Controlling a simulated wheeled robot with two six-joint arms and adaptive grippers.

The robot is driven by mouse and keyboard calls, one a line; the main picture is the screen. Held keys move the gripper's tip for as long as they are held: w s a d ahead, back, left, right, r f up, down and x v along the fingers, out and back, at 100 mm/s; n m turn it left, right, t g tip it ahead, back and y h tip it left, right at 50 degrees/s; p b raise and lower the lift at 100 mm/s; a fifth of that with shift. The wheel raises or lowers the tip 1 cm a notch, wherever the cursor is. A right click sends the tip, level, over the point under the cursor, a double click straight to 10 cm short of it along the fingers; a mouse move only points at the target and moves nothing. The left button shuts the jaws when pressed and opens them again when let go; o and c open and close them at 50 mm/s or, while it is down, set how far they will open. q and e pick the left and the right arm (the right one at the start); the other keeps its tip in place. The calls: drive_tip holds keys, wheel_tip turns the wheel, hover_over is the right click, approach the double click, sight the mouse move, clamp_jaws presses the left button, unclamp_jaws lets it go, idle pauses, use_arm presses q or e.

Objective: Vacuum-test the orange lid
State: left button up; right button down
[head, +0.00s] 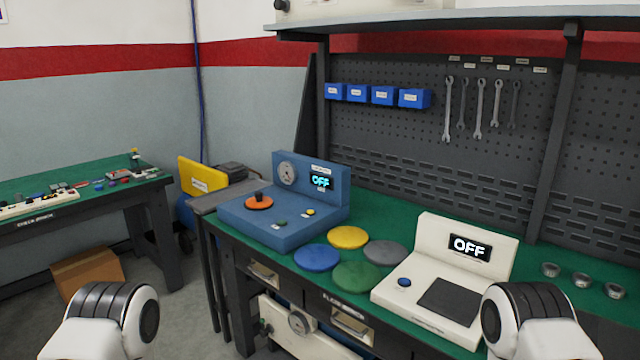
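The orange lid (259,203) is a flat disc lying on the top of the blue tester (285,235), with a dark knob-like part standing at its middle. Only rounded white and dark links of my two arms show at the bottom corners. Neither gripper is in view.
Blue (317,257), yellow (348,237), grey (384,252) and green (357,275) discs lie on the green bench top. A white device (450,275) with a dark pad and OFF display stands right of them. Small metal cups (582,281) stand farther right. A shelf (450,20) overhangs the bench.

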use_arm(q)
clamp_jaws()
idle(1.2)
